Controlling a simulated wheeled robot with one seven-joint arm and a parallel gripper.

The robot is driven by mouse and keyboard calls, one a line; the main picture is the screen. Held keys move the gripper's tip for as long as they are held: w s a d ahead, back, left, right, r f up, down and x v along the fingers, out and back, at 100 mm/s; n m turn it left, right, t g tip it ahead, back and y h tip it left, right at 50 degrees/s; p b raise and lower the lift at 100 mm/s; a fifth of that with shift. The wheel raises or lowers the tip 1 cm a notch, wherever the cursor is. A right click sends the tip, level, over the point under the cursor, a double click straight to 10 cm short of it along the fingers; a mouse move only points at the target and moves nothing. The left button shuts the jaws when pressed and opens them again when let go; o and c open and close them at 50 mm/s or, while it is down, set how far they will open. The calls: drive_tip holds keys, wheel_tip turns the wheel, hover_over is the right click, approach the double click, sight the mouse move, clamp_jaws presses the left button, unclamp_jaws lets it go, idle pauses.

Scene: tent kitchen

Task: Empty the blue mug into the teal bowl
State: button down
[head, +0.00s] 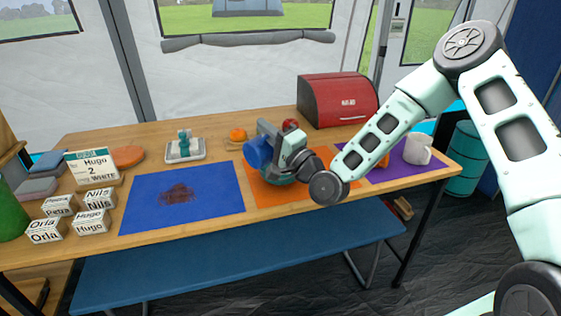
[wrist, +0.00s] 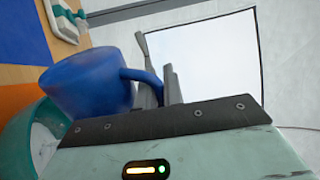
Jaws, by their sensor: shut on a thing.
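The blue mug (head: 258,153) is held above the orange mat, at the left side of my gripper (head: 272,138). It looks tipped over in the head view. In the wrist view my gripper's fingers (wrist: 160,75) are shut at the handle of the blue mug (wrist: 85,85). The teal bowl (head: 278,180) stands on the orange mat, below the mug and partly hidden by my gripper. In the wrist view the teal bowl (wrist: 22,140) is close under the mug, with something whitish inside. The inside of the mug is hidden.
A blue mat (head: 215,185) with a brown patch (head: 176,194) lies left of the orange mat (head: 262,195). A white mug (head: 417,149) stands on the purple mat (head: 398,177). A red bread box (head: 337,101) is at the back. Labelled boxes (head: 92,221) stand front left.

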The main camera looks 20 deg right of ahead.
drive_tip(key=shift+w+d+f+m, duration=0.15)
drive_tip(key=shift+d+m, duration=0.15)
drive_tip(key=shift+m, duration=0.2)
drive_tip(key=shift+w+d+r+m+t+h, duration=0.2)
drive_tip(key=shift+d+m+t+h, duration=0.15)
drive_tip(key=shift+m+h, duration=0.2)
